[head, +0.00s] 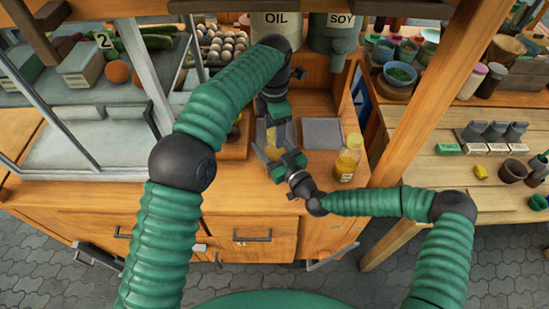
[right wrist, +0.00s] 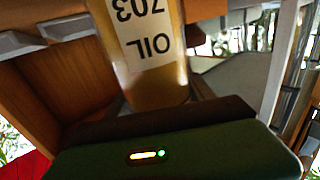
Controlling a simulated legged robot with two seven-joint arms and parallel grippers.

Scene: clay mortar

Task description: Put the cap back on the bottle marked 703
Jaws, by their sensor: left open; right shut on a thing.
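The bottle marked OIL 703 (right wrist: 148,40) fills the upper middle of the right wrist view, with amber liquid and a white label upside down in that picture. My right gripper (head: 270,148) is shut on it. In the head view the bottle (head: 271,134) is a small yellowish shape, mostly hidden by the grippers. My left gripper (head: 274,115) is open and points down just above the bottle's upper end. I cannot tell whether it touches the bottle. I cannot make out the cap in either view.
A second amber bottle (head: 348,158) stands right of my right gripper. A grey square plate (head: 322,133) lies behind it. OIL (head: 272,24) and SOY (head: 334,32) containers stand at the back. A glazed case (head: 95,130) is on the left. A side table (head: 455,180) is on the right.

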